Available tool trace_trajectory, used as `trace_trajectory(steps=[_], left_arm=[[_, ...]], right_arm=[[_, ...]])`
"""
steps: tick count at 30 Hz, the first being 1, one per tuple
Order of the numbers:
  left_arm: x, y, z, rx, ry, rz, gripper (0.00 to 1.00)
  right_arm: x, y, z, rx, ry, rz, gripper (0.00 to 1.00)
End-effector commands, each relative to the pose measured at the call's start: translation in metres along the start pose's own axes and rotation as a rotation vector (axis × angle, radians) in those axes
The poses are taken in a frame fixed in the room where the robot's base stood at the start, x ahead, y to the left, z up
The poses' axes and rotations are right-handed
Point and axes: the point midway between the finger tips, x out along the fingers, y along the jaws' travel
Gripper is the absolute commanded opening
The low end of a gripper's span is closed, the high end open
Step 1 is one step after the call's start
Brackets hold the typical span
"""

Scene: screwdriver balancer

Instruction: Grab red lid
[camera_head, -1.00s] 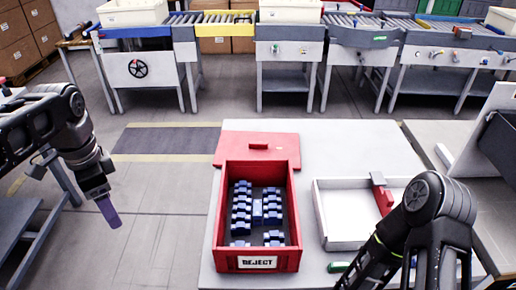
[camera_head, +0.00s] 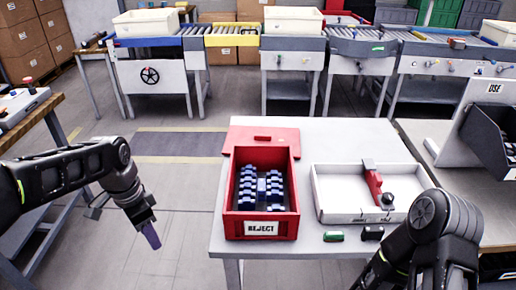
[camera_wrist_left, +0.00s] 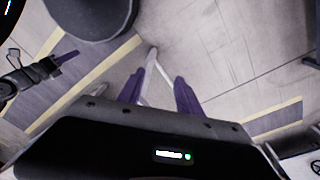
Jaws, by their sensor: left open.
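The red lid (camera_head: 240,138), flat with a small raised handle, lies at the back of the table just behind the red box (camera_head: 230,226) labelled REJECT. The box is open and holds several blue parts (camera_head: 262,188). My left gripper (camera_head: 151,236) hangs over the floor left of the table, well apart from the lid, pointing down. In the left wrist view its two purple fingers (camera_wrist_left: 160,92) are spread with nothing between them. My right arm shows at lower right, its gripper out of view.
A white tray (camera_head: 340,216) with a red-handled item (camera_head: 372,184) stands right of the box. A green item (camera_head: 333,236) and a dark item (camera_head: 373,233) lie in front of it. Conveyors (camera_head: 232,40) stand behind. Floor separates my left gripper from the table.

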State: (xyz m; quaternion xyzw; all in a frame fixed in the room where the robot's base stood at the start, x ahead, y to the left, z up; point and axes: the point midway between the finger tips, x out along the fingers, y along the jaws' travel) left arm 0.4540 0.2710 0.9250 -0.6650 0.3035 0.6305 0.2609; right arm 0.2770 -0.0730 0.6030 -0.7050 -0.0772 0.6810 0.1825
Motion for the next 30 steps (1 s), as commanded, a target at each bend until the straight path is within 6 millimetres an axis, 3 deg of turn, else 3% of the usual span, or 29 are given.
trace_trajectory(steps=[5,11,14,18,21,25,30], left_arm=[[0.065,0.019,-0.023,-0.079,0.036,0.043,0.42],[0.149,0.057,-0.043,-0.225,0.087,0.106,0.42],[0.197,0.088,-0.047,-0.335,0.110,0.149,0.42],[0.267,0.152,-0.040,-0.554,0.130,0.220,0.42],[0.303,0.200,-0.026,-0.733,0.135,0.257,0.42],[0.325,0.238,-0.009,-0.894,0.134,0.273,0.42],[0.332,0.253,-0.001,-0.970,0.138,0.273,0.42]], right_arm=[[0.000,0.000,-0.001,0.000,0.002,0.000,0.00],[0.000,0.000,-0.001,0.000,0.001,0.000,0.00],[0.000,0.000,-0.001,0.000,0.001,0.000,0.00],[0.000,0.000,-0.001,0.000,0.001,0.000,0.00],[0.000,0.000,-0.001,0.000,0.001,0.000,0.00],[0.000,0.000,-0.001,0.000,0.001,0.000,0.00],[0.000,0.000,-0.001,0.000,0.001,0.000,0.00]])
